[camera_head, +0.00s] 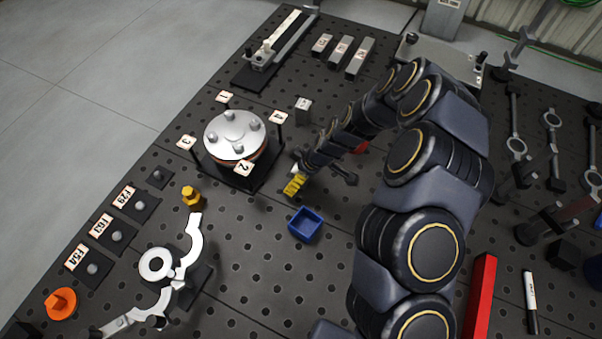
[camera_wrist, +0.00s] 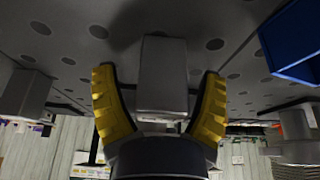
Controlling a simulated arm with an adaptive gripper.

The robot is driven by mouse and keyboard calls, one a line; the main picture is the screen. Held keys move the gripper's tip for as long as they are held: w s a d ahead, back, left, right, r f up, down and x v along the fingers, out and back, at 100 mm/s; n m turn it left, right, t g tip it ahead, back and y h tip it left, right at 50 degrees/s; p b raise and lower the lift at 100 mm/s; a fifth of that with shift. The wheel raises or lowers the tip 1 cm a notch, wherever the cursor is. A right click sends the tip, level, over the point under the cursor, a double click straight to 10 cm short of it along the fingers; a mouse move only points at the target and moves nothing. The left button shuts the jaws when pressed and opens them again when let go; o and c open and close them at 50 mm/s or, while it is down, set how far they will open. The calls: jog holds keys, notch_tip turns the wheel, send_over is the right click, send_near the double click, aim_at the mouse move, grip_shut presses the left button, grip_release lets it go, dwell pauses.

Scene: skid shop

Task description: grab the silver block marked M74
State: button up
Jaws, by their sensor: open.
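My gripper (camera_head: 293,186) has yellow fingers and is low over the black perforated bench, just above the blue bin (camera_head: 305,225) in the head view. In the wrist view my gripper (camera_wrist: 159,76) is open, with a plain grey block (camera_wrist: 162,75) showing between the fingers; I cannot tell whether they touch it. No mark is readable on it. In the head view, a small silver block (camera_head: 303,110) with a label stands beyond the gripper. Three long silver blocks (camera_head: 340,51) with labels lie at the back. I cannot read M74 on any of them.
A round silver-topped fixture (camera_head: 234,135) with numbered tags stands left of the gripper. A yellow knob (camera_head: 192,197) and silver clamp parts (camera_head: 190,245) are nearer. A dark tool with a handle (camera_head: 343,175) lies right of the gripper. A red bar (camera_head: 481,300) lies at front right.

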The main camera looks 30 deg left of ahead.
jog(key=c, duration=1.2)
